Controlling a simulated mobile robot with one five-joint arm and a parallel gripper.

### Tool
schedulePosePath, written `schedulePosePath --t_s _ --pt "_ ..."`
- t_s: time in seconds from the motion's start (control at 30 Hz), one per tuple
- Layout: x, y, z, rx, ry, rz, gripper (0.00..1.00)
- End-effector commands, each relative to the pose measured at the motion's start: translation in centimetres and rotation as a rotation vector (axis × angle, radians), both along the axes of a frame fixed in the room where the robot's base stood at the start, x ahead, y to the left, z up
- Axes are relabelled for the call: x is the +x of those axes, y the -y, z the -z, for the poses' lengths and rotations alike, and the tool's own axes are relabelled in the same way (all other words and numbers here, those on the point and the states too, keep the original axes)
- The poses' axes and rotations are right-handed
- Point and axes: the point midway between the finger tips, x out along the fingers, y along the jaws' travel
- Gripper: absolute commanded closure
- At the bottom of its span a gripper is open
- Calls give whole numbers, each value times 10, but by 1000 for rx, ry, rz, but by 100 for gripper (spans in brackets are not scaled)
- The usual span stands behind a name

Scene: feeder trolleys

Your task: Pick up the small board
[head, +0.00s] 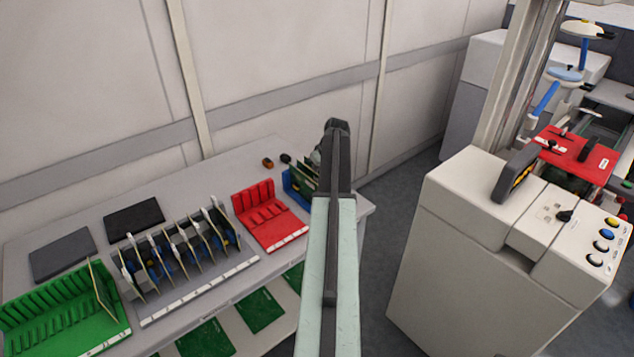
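My arm reaches up the middle of the head view, and my gripper (336,150) is at its dark far end, over the right end of the bench. Its fingers are not clear, so I cannot tell if it is open or shut. Several boards are in view and I cannot tell which is the small board. Upright boards stand in a grey rack (196,298). One thin board (103,288) leans in a green rack (62,318). Some boards stand in a blue rack (292,194), partly hidden behind my arm. Green boards (262,311) lie flat on the lower shelf.
A red rack (268,222) without boards stands between the grey and blue racks. Two dark flat pads (62,254) lie at the back of the bench (205,178). A white machine cabinet (460,245) stands right of my arm. Open floor (385,220) lies between bench and cabinet.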

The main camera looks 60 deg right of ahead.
Motion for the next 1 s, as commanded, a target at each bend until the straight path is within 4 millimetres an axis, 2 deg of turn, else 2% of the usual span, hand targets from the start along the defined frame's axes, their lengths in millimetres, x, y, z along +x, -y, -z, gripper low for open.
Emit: schedulePosePath --t_s 0.67,0.7,0.8,1.0 --pt "1 -1 5 1 0 -1 71" --pt "1 -1 5 1 0 -1 74" --pt "1 -1 5 0 0 -2 100" --pt "2 -1 5 0 0 -2 100"
